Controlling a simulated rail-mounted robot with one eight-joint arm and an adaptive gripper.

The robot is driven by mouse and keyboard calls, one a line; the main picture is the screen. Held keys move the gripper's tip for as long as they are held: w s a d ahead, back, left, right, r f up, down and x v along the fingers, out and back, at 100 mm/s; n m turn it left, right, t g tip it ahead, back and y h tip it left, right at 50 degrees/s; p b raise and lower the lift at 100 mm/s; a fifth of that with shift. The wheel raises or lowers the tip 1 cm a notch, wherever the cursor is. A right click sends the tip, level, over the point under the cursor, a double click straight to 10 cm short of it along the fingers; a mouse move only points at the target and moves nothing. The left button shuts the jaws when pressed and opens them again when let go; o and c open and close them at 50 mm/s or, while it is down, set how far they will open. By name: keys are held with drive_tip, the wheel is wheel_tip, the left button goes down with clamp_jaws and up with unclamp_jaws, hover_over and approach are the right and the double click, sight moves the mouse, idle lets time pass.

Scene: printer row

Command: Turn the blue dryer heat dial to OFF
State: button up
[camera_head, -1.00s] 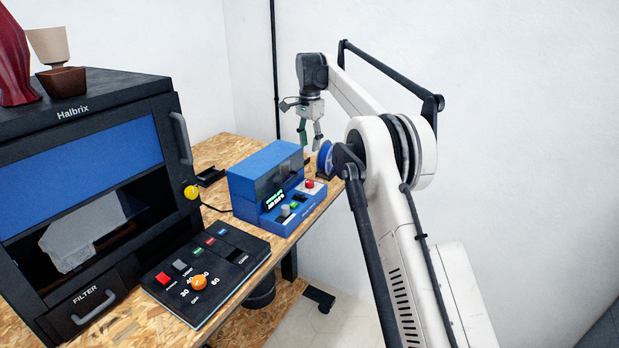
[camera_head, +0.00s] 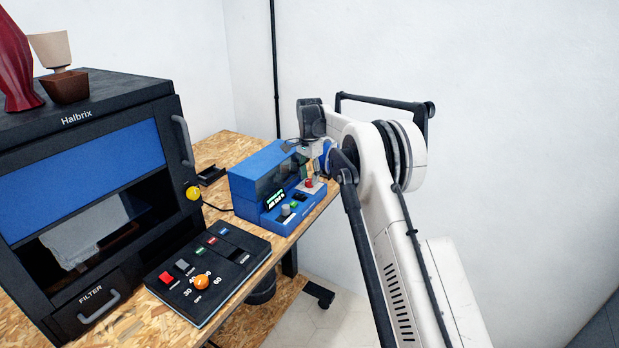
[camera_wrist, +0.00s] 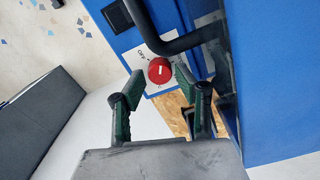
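The blue dryer (camera_head: 262,178) stands on the wooden bench, its lit display and controls facing the front. Its red heat dial (camera_wrist: 160,70) sits on a white label plate. The dial's white mark points roughly up in the wrist view, and "OFF" is printed to its upper left. My gripper (camera_wrist: 158,76) is open, one green-and-black fingertip on each side of the dial in that picture. I cannot tell whether the tips touch it or stay above it. In the head view, my arm partly hides the gripper over the dryer's right end.
A black curved bar (camera_wrist: 170,42) runs close beside the dial. In the head view, a black control box (camera_head: 208,270) with an orange knob lies in front of the dryer. The large Halbrix cabinet (camera_head: 85,120) stands at left. A blue spool is mostly hidden behind my arm.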

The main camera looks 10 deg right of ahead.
drive_tip(key=shift+f, duration=0.6)
clamp_jaws()
drive_tip(key=shift+f+n+b, duration=0.1)
drive_tip(key=shift+n+b, duration=0.3)
drive_tip(key=shift+b, duration=0.05)
drive_tip(key=shift+n+b, duration=1)
drive_tip(key=n+b, duration=0.2)
drive_tip(key=shift+n, duration=0.3)
drive_tip(key=n+b, duration=0.2)
drive_tip(key=n, duration=0.4)
drive_tip(key=shift+n+b, duration=0.3)
drive_tip(key=shift+n, duration=0.1)
